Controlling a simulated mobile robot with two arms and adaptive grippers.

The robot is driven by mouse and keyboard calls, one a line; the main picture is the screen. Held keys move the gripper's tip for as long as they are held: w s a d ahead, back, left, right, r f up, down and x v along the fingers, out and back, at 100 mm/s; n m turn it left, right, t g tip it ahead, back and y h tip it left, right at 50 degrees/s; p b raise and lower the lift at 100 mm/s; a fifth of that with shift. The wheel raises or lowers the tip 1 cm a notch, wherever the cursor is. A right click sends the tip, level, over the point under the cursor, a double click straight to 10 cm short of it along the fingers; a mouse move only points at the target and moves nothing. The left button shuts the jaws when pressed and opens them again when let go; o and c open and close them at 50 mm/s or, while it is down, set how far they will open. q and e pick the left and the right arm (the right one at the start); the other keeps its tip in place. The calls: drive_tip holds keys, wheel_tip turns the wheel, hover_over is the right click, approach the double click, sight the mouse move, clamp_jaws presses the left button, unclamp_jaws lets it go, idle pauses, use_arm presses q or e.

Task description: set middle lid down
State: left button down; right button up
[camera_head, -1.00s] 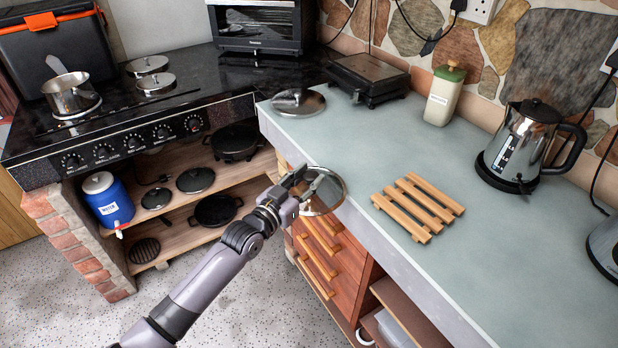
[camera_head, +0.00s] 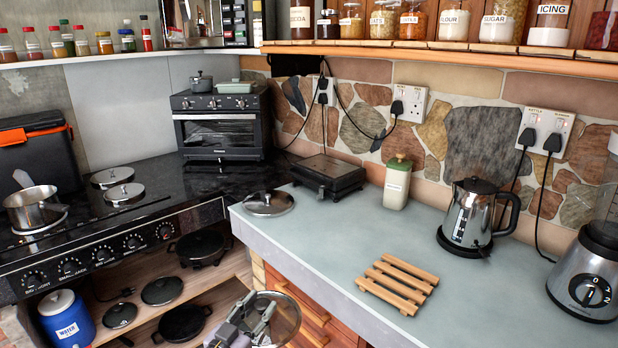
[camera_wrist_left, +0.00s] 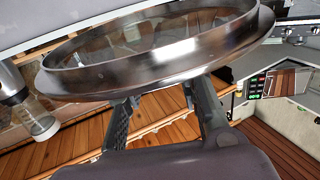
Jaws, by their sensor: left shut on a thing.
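A round glass lid with a metal rim (camera_head: 291,312) is in my left gripper (camera_head: 262,318), low in the head view, in front of the drawers and near the counter's front edge. The gripper is shut on this lid. In the left wrist view the lid's rim (camera_wrist_left: 150,68) spans the top, tilted, above the two fingers (camera_wrist_left: 160,108). The exact grip point on the lid is hidden. Another metal-rimmed lid (camera_head: 269,203) lies flat on the counter (camera_head: 310,240) at its left end. My right gripper is not in view.
A slatted wooden trivet (camera_head: 397,284) lies on the counter, with a kettle (camera_head: 470,215), a green-topped canister (camera_head: 397,183) and a black grill (camera_head: 327,175) behind. The counter between lying lid and trivet is clear. A saucepan (camera_head: 32,206) stands on the stove at left.

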sight(266, 346)
use_arm(q)
drive_tip(key=s, duration=0.2)
drive_tip(key=s+d, duration=0.1)
drive_tip(key=s, duration=0.1)
drive_tip(key=s+d, duration=0.1)
drive_tip(key=s, duration=0.1)
drive_tip(key=shift+s+d+f, duration=0.2)
drive_tip(key=shift+s, duration=0.05)
drive_tip(key=s+a+r+n+y, duration=0.2)
drive_tip(key=s+a+y, duration=0.1)
drive_tip(key=s, duration=0.6)
drive_tip(key=s+a+r+n+t+y, duration=0.1)
drive_tip(key=s+a+r+n+y, duration=0.1)
drive_tip(key=s, duration=0.7)
drive_tip(key=shift+s+a+r+n+y, duration=0.25)
drive_tip(key=shift+a+r+y, duration=0.35)
drive_tip(key=shift+a+y, duration=0.65)
drive_tip(key=shift+w+a+h, duration=0.1)
drive_tip(key=shift+a+h, duration=0.15)
